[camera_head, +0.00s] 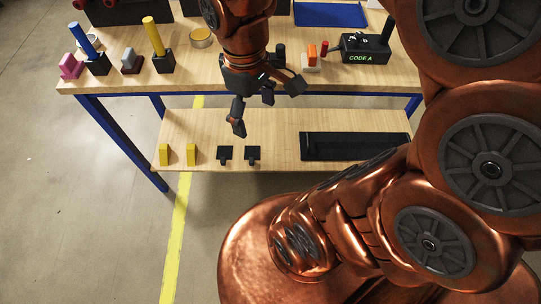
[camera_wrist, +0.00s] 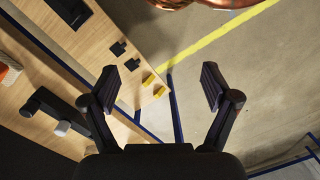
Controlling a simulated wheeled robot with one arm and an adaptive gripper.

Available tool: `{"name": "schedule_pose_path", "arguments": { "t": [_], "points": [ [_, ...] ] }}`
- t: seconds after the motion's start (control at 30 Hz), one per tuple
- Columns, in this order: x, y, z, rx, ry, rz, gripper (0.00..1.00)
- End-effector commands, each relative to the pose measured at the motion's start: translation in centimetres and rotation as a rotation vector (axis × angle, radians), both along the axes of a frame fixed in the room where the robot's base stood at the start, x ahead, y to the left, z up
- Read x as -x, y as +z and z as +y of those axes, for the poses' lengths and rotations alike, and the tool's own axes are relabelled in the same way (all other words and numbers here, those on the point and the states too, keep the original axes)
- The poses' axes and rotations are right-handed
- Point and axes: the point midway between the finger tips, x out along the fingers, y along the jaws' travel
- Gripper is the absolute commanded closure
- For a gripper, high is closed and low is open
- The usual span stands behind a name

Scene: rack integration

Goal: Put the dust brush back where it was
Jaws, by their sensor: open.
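My gripper (camera_head: 268,106) hangs open and empty in front of the workbench, above the lower shelf. In the wrist view its two fingers (camera_wrist: 160,88) are wide apart with nothing between them. I cannot tell for sure which thing is the dust brush. An orange-and-white piece (camera_head: 311,60) stands on the bench right of my gripper. A dark bar (camera_wrist: 50,105) with a pale lump beside it (camera_wrist: 62,128) shows at the left of the wrist view. A small grey-and-dark block (camera_head: 131,61) sits at the bench's left. My arm hides part of the bench.
The lower shelf (camera_head: 280,130) holds two yellow blocks (camera_head: 178,154), two black brackets (camera_head: 239,154) and a long black tray (camera_head: 355,146). On the bench are blue and yellow cylinders in holders, a tin (camera_head: 201,37) and a CODE A box (camera_head: 365,48). The floor at left is clear.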

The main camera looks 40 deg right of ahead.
Motion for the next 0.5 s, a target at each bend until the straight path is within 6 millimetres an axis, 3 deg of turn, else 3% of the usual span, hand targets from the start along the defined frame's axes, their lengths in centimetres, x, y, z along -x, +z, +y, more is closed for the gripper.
{"name": "schedule_pose_path", "arguments": {
  "t": [0.03, 0.2, 0.33, 0.5],
  "points": [
    [2.0, -0.7, 0.7, 0.011, -0.053, 0.013, 0.13],
    [6.3, -2.7, 2.0, 0.035, -0.239, 0.039, 0.13],
    [8.1, -3.6, 2.5, 0.047, -0.322, 0.054, 0.13],
    [8.6, -3.9, 2.6, 0.05, -0.352, 0.056, 0.13]
  ]
}}
